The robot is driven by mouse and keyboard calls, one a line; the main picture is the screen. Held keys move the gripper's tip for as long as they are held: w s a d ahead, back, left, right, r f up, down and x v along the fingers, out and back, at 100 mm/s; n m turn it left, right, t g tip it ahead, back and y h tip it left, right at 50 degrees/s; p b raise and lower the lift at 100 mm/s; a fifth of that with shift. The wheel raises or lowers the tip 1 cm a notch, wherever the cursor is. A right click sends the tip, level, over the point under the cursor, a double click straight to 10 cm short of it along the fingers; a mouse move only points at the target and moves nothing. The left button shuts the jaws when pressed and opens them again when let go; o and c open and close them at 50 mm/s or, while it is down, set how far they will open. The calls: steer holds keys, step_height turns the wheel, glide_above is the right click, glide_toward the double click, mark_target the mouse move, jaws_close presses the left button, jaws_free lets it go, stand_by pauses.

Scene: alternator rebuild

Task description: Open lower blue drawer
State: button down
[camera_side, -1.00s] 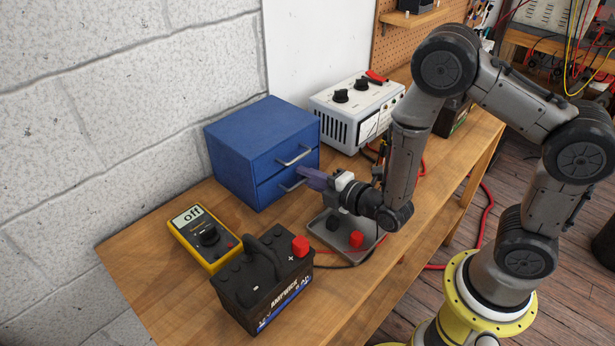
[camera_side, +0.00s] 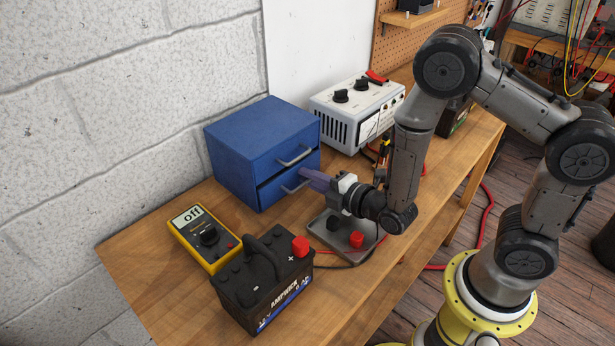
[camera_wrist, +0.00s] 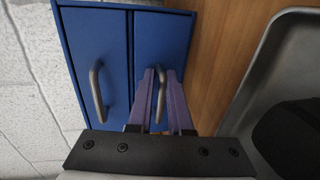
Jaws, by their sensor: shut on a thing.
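The blue drawer cabinet (camera_side: 240,140) stands on the wooden bench against the wall, with an upper drawer and a lower drawer (camera_side: 270,192). The lower drawer's front appears to stand slightly out from the cabinet. My gripper (camera_side: 304,174), with purple fingers, is at the lower drawer's metal handle (camera_side: 294,187). In the wrist view the lower handle (camera_wrist: 162,97) lies between the fingers of my gripper (camera_wrist: 161,72), which are shut on it. The upper drawer (camera_wrist: 92,45) is shut, its handle (camera_wrist: 97,92) free to the left.
A grey tray (camera_side: 330,252) with a black and a red knob sits below my wrist. A car battery (camera_side: 265,290) and yellow multimeter (camera_side: 203,240) stand in front of the cabinet. A white power unit (camera_side: 345,112) is behind.

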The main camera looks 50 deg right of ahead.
steer(key=s, duration=0.6)
steer(key=shift+s+f, duration=0.4)
steer(key=c, duration=0.9)
jaws_free()
steer(key=shift+c, duration=0.2)
steer(key=shift+s+r, duration=0.15)
steer(key=shift+s, duration=0.2)
steer(key=v, duration=0.4)
step_height(320, 180, up, 7)
steer(key=shift+r, duration=0.2)
